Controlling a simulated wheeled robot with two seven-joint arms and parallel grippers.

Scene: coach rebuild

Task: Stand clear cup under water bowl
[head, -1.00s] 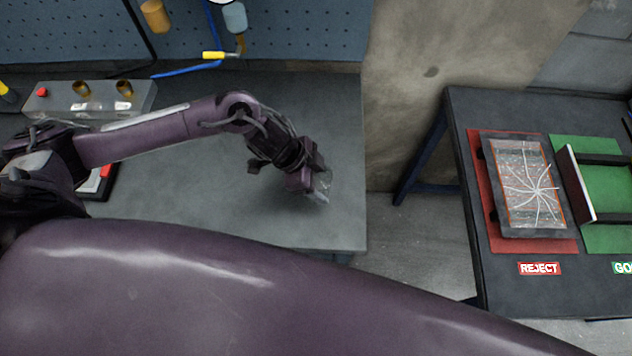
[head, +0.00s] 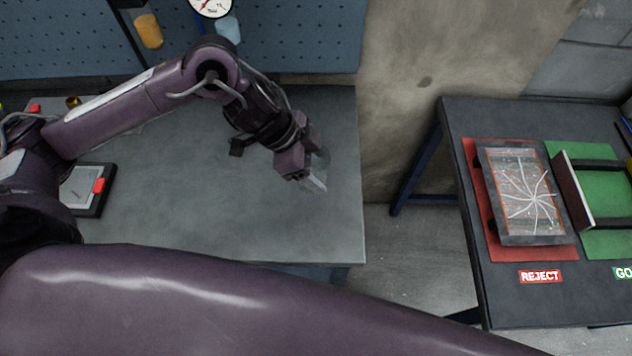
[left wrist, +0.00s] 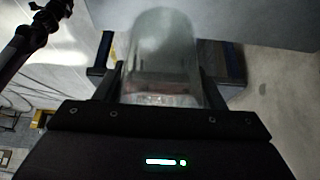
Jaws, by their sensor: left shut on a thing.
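The clear cup (head: 317,180) is see-through and hard to make out against the grey bench. My left gripper (head: 309,168) is shut on it and holds it tilted above the right end of the bench. In the left wrist view the clear cup (left wrist: 162,50) sits between the two fingers of my left gripper (left wrist: 162,85). The water bowl looks to be the pale blue translucent bowl (head: 228,31) hanging under the gauge at the back wall, beyond and left of the gripper. My right gripper is not in view.
An amber bowl (head: 149,31) hangs left of the pale blue one, before a blue pegboard (head: 300,40). The grey bench (head: 200,225) is mostly bare. A tray with a red tab (head: 99,186) lies at its left. A side table (head: 455,112) holds a cracked panel (head: 525,195).

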